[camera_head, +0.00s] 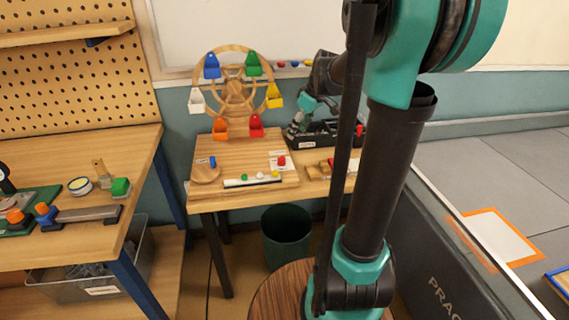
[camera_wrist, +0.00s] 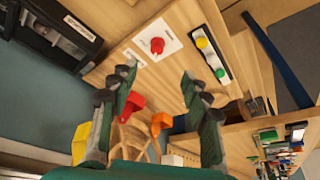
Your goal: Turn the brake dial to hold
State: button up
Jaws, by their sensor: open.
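The brake dial is most likely the red knob (camera_head: 281,160) on a white plate at the right of the wooden board (camera_head: 230,150). In the wrist view the red knob (camera_wrist: 157,45) sits on its white plate just beyond my fingertips; the small print there is too small to read. My gripper (camera_head: 297,130) is above and behind the right part of the board. In the wrist view my gripper (camera_wrist: 157,78) has its two fingers spread apart, with nothing between the tips. The knob lies ahead of the gap, apart from both fingers.
A wooden wheel (camera_head: 235,92) with coloured buckets stands at the back of the board. A blue lever (camera_head: 212,161) is at the left and a strip with coloured balls (camera_head: 252,180) at the front. A dark box (camera_head: 335,135) stands right of the board. A bin (camera_head: 287,238) is below.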

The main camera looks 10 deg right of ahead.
aim_at(282, 158)
jog(key=shift+n, duration=0.5)
jog(key=x, duration=0.5)
jog(key=w+x, duration=0.1)
jog(key=x, duration=1)
jog(key=shift+w+a, duration=0.2)
jog(key=shift+w, duration=0.05)
jog(key=shift+c, duration=0.5)
grip_shut()
